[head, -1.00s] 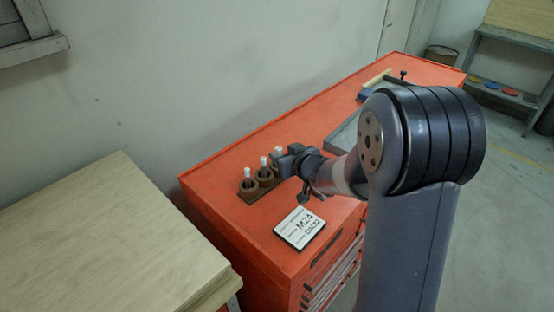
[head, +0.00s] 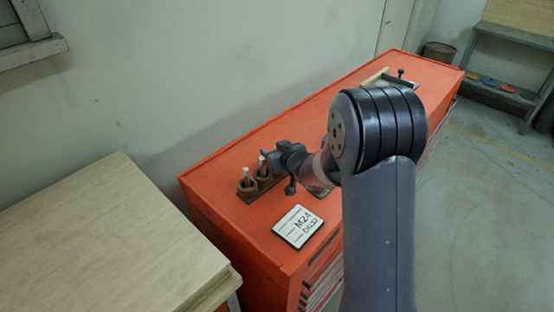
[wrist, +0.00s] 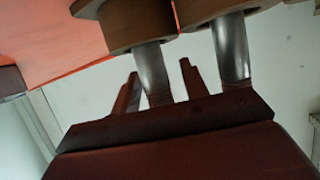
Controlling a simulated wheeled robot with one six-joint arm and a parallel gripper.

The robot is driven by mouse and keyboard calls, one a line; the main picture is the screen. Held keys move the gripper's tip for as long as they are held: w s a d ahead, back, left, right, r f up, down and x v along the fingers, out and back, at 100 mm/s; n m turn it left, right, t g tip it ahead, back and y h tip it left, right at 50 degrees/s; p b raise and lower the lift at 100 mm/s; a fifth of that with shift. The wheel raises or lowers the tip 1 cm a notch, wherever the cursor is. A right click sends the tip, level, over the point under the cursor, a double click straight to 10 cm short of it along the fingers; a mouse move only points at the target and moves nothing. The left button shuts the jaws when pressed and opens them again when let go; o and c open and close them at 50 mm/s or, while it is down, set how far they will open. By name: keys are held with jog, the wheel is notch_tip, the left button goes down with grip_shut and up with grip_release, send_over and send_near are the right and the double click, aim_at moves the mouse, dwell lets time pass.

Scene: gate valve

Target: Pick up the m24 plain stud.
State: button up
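Grey studs stand upright in round brown holders on a dark base. In the head view I see the left stud (head: 245,173) and the tip of a middle stud (head: 262,160). My gripper (head: 270,159) is at the middle and right end of the row and hides the rest. In the wrist view one stud (wrist: 152,72) stands between the two spread fingers of my gripper (wrist: 160,82), with a visible gap to the right finger. A second stud (wrist: 232,48) is to the right, outside the fingers. I cannot tell which stud is the plain M24.
The holders (wrist: 138,22) stand on a red cabinet top (head: 300,130). A white card (head: 297,227) marked M24 lies in front of them. A wooden bench (head: 90,240) is at left, the wall behind. A tray (head: 385,82) lies toward the far end.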

grip_shut()
dwell(0.4)
